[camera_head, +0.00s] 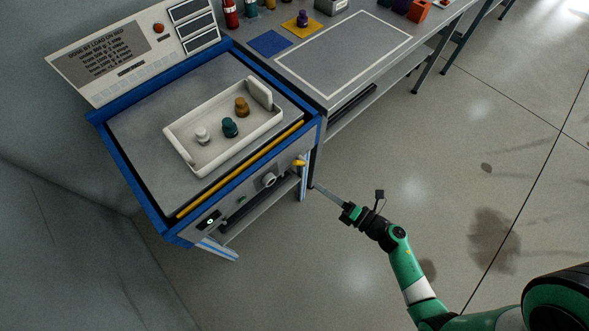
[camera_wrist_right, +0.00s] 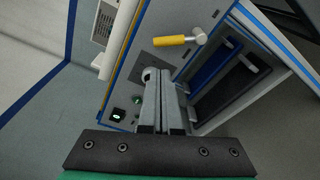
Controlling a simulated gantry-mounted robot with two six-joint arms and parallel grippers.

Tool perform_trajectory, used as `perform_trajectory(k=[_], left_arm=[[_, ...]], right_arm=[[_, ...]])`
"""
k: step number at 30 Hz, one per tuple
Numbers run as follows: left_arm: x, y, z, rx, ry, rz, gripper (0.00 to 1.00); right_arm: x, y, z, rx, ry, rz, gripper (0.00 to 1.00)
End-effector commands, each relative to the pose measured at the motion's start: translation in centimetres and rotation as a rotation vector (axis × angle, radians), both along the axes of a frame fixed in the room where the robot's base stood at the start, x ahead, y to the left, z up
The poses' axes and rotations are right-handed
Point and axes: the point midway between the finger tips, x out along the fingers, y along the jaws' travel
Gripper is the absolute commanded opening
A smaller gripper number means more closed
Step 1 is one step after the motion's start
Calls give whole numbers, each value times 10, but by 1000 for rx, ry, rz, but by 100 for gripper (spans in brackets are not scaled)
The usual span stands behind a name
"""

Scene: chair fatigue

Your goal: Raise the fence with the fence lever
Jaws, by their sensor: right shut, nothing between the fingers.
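The fence lever, with a yellow handle (camera_head: 299,163), sticks out at the right end of the blue-edged station's front panel. It also shows in the right wrist view as a yellow grip (camera_wrist_right: 172,41) on a metal stub. A yellow bar (camera_head: 240,169), apparently the fence, runs low along the front edge of the station top. My right gripper (camera_head: 317,187) is shut and empty, in front of the panel and below and right of the lever, apart from it in the picture. Its closed fingers (camera_wrist_right: 165,88) point toward the panel in the wrist view. My left gripper is not in view.
A white tray (camera_head: 181,165) with several weights sits on the station top (camera_head: 137,126). The front panel has a round knob (camera_head: 269,180), a green button (camera_head: 243,199) and a lit switch (camera_head: 210,221). A grey bench (camera_head: 335,91) adjoins behind. The floor at right is clear.

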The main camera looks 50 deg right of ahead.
Motion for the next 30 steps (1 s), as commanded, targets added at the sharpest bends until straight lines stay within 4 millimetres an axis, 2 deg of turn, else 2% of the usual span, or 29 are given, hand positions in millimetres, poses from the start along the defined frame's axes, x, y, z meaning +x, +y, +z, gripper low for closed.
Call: perform_trajectory(k=[8, 11, 22, 25, 30], left_arm=[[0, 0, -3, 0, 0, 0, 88], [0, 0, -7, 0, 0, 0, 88], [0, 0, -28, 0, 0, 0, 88], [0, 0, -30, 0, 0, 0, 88], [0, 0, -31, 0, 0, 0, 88]], right_arm=[[5, 1, -1, -1, -2, 4, 0], [16, 2, -3, -2, -3, 8, 0], [84, 4, -6, -2, -3, 5, 0], [95, 4, -6, -2, -4, 4, 0], [101, 4, -6, 0, -2, 2, 0]])
